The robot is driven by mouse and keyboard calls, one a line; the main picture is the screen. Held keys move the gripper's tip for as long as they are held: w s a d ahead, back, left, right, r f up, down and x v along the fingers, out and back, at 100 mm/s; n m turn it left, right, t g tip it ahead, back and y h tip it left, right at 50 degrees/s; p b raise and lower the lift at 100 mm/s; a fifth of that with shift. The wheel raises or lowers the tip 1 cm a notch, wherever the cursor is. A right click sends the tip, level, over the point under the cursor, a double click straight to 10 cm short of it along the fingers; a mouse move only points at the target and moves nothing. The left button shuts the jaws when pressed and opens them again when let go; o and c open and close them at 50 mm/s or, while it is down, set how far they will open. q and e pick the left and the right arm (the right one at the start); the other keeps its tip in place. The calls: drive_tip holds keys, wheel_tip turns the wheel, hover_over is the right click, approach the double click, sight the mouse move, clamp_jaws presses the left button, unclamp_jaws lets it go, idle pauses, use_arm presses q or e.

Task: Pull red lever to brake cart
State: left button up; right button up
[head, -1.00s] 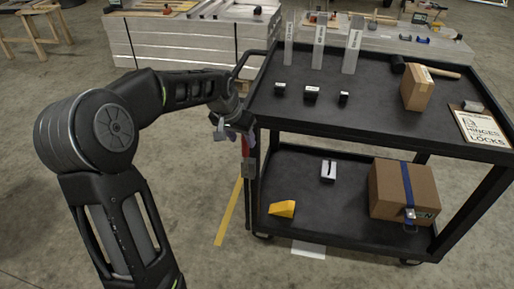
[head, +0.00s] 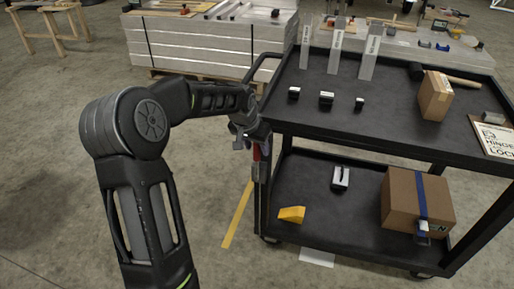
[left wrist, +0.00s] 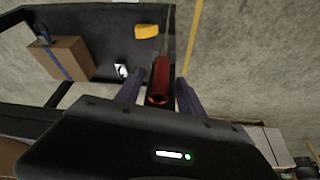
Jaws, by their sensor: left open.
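The red lever (head: 257,153) stands at the left front corner post of the black cart (head: 350,112). My left gripper (head: 252,138) is at the top of the lever in the head view and partly hides it. In the left wrist view the red lever (left wrist: 160,80) lies between the two open fingers of my left gripper (left wrist: 158,95), with a gap visible towards the right finger. The left finger is close to the lever; I cannot tell whether it touches. My right gripper is in neither view.
On the cart's lower shelf are a yellow wedge (head: 291,214), a small white-and-black block (head: 340,178) and a strapped cardboard box (head: 405,205). The upper shelf holds a smaller box (head: 435,95) and several small blocks. Stacked aluminium panels (head: 190,45) stand behind.

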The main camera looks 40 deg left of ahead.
use_arm(q)
drive_tip(key=shift+w+f, duration=0.15)
drive_tip(key=shift+f, duration=0.25)
drive_tip(key=shift+c, duration=0.4)
clamp_jaws()
idle(0.8)
